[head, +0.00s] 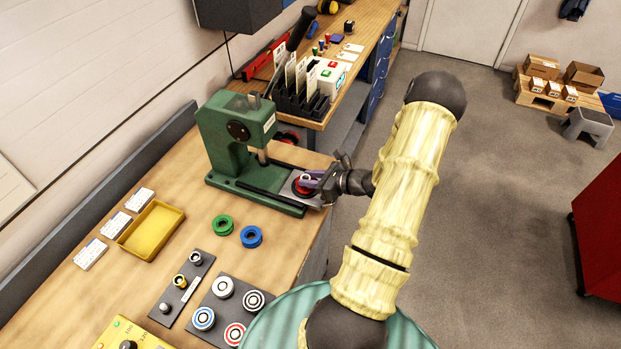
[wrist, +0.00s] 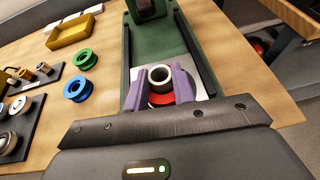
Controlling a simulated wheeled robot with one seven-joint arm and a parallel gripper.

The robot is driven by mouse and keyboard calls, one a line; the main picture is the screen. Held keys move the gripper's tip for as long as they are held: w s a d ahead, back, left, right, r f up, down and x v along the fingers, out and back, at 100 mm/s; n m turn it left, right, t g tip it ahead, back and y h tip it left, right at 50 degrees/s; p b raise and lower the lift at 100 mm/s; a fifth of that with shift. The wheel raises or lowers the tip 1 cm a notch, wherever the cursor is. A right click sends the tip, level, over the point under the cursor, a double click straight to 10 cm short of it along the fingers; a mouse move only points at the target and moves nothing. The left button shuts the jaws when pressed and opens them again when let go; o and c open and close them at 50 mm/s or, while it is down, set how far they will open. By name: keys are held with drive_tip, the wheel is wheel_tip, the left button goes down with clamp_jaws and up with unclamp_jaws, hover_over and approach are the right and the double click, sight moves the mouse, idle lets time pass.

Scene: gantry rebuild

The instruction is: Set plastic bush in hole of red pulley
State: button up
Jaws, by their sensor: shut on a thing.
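The plastic bush (wrist: 160,76) is a short off-white ring with a dark bore. My gripper (wrist: 165,85) is shut on it, with one purple finger on each side. The red pulley (wrist: 162,100) lies on the press's pale plate, right under the bush; it also shows in the head view (head: 297,190). The bush stands upright over the pulley's middle. The fingers and the bush hide the pulley's hole, so I cannot tell whether the bush's lower end is in it. My gripper (head: 310,179) reaches in from the right in the head view.
The green press (head: 228,140) stands behind, its ram (head: 263,156) left of my gripper. A green pulley (head: 222,225) and a blue pulley (head: 251,236) lie on the bench. A yellow tray (head: 152,228), a dark peg plate (head: 186,292) and a dark board of discs (head: 222,310) are nearby.

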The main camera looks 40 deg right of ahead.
drive_tip(key=o, duration=1)
drive_tip(key=shift+o, duration=0.2)
drive_tip(key=b+v, duration=0.3)
drive_tip(key=v, duration=1.4)
drive_tip(key=shift+s+d+b, duration=0.15)
drive_tip(key=shift+b, duration=0.2)
